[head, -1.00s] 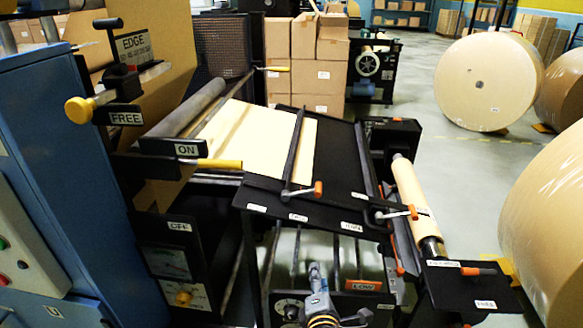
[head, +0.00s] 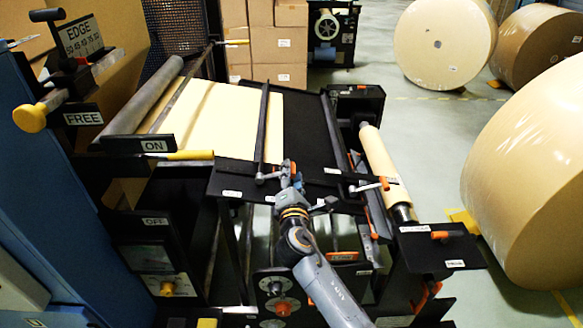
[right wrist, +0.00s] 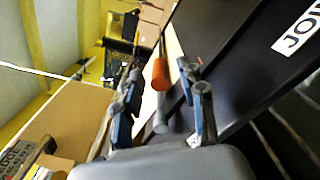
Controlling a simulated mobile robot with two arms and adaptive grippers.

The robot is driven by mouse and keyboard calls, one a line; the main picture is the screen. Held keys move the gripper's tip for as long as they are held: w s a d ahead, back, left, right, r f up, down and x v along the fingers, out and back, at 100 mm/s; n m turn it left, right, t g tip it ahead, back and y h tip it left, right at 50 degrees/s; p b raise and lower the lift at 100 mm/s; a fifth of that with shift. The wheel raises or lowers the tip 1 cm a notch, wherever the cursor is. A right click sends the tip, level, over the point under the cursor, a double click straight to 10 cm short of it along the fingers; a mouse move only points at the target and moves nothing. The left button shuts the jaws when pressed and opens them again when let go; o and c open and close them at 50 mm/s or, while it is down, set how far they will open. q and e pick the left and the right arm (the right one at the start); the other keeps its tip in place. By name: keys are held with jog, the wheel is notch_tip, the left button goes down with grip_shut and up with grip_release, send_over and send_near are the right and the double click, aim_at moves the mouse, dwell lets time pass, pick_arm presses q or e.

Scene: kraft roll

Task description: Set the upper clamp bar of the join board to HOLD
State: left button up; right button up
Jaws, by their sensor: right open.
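The black join board (head: 305,115) carries two dark clamp bars. The clamp bar on the left (head: 262,125) lies across the cream paper sheet (head: 225,115); the other bar (head: 335,130) lies along the board's right side. My right gripper (head: 290,172) is at the front end of the left bar, by its crank lever. In the right wrist view, the lever's orange handle (right wrist: 160,74) is between the open fingers (right wrist: 160,88), with gaps on both sides. In the head view the gripper partly covers this handle. Small labels on the board's front edge are too small to read.
A kraft-wrapped roller (head: 383,165) and a black side shelf (head: 440,246) stand further right. Large paper rolls (head: 535,160) stand on the floor beyond.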

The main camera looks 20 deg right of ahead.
jog(key=shift+x, duration=1.05)
jog(key=shift+s, duration=0.1)
grip_shut()
